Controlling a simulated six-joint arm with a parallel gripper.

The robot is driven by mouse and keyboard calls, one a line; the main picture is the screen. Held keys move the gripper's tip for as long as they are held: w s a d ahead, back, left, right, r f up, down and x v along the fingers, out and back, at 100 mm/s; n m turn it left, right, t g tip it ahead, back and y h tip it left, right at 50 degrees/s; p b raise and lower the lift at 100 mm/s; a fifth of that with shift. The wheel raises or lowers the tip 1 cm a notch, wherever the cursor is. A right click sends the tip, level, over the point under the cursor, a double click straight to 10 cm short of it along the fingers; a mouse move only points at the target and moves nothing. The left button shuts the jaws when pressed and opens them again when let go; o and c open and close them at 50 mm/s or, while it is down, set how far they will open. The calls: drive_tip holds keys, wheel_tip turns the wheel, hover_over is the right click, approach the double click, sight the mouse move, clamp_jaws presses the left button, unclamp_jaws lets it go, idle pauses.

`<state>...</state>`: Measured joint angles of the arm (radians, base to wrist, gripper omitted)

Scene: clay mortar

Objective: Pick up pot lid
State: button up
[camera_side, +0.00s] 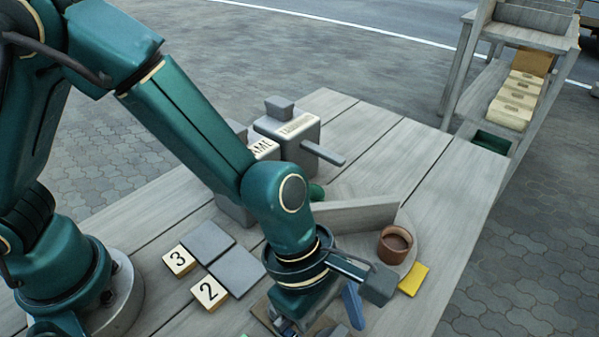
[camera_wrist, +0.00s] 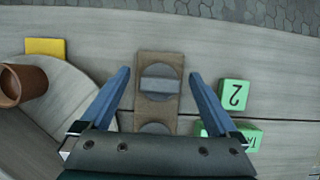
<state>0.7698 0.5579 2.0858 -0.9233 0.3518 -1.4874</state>
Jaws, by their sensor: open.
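In the wrist view, a round grey lid (camera_wrist: 160,79) with a lighter bar-shaped handle across it sits on a brown board (camera_wrist: 145,110). A second similar round piece (camera_wrist: 155,128) shows partly at the lower end of the board, cut off by my gripper's body. My gripper (camera_wrist: 160,72) is open, with one blue finger on each side of the lid and nothing held. The height between fingers and lid is hard to tell. In the side view my gripper (camera_side: 320,316) is low over the table's near part, and the lid is hidden behind it.
A brown clay pot (camera_side: 394,244) stands on a round board, beside a yellow block (camera_side: 413,279). Green blocks (camera_wrist: 234,94) lie right of the lid in the wrist view. Grey labelled boxes (camera_side: 300,132) stand at the back, numbered tiles (camera_side: 209,291) at left.

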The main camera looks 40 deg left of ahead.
drive_tip(key=c, duration=1.4)
drive_tip(key=shift+r, duration=0.1)
